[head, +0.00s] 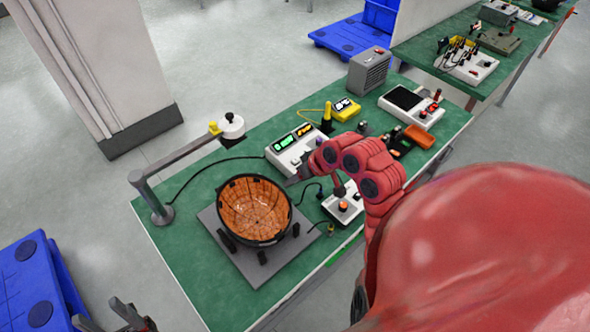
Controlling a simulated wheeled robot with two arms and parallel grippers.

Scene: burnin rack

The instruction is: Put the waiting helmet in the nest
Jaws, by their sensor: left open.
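A bowl-shaped shell (254,209), orange-brown inside with a black rim, sits open side up on a grey plate (213,222) with short black posts around it. It looks like an upturned helmet in a nest; I cannot tell whether it is the waiting one. No other helmet shows. My left gripper (104,316) is at the bottom left edge, partly cut off, open and empty, off the table's near-left side. My red right arm (480,250) covers the right side and reaches over the table, right of the shell. Its gripper is not clear enough to judge.
A post with a horizontal arm (180,153) stands at the green table's left edge. Instruments (296,146), a yellow meter (346,108) and a grey box (369,71) stand behind. A blue pallet (36,285) lies on the floor at left. The table's front left corner is bare.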

